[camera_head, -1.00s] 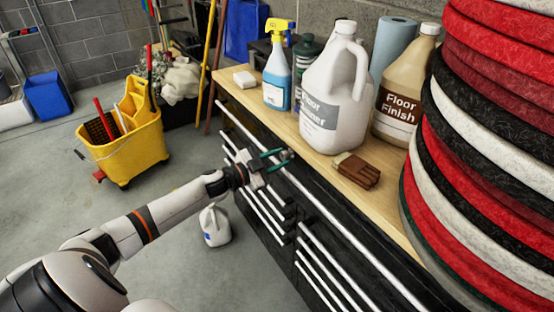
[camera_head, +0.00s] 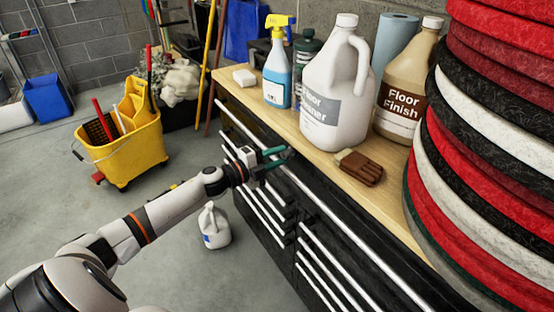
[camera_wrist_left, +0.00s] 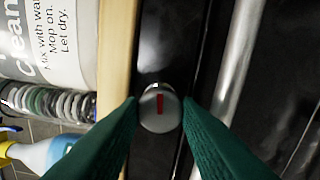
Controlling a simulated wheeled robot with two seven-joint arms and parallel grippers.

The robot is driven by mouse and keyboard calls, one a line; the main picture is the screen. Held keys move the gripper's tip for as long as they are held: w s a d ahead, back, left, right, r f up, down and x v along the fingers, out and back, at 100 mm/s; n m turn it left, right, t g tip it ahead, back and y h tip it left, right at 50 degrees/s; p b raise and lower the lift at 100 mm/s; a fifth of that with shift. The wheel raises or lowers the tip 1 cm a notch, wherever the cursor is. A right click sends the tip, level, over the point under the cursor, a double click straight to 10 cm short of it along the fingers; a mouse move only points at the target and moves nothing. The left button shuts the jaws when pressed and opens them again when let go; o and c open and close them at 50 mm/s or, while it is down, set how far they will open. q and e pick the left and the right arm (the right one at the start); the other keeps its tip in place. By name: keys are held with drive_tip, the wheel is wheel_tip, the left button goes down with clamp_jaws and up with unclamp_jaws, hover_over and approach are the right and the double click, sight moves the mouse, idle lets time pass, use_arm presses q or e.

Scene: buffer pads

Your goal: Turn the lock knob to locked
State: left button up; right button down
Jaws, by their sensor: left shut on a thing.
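The lock knob (camera_wrist_left: 160,112) is a small round silver knob with a red line on its face, on the black cabinet front. In the left wrist view the red line runs nearly up and down the picture, between the fingers. My left gripper (camera_head: 283,156) is at the upper front of the cabinet (camera_head: 330,210), just below the wooden top. Its green fingers (camera_wrist_left: 160,108) are shut on the knob, one on each side. In the head view the fingers hide the knob. My right gripper is not in view.
A long white rail (camera_wrist_left: 237,65) runs close beside the knob. On the wooden top (camera_head: 237,91) stand a floor cleaner jug (camera_head: 335,85), a spray bottle (camera_head: 277,75) and a brush (camera_head: 360,168). A stack of red, black and white pads (camera_head: 490,160) fills the right. A yellow mop bucket (camera_head: 125,140) stands left.

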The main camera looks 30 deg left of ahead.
use_arm(q)
drive_tip(key=shift+m, duration=0.8)
drive_tip(key=shift+b, duration=0.3)
drive_tip(key=o, duration=1)
drive_tip(key=shift+s+a+f, duration=0.15)
drive_tip(key=shift+s+a, duration=0.05)
drive_tip(key=shift+s, duration=0.25)
drive_tip(key=b+v, duration=0.1)
drive_tip(key=v, duration=1)
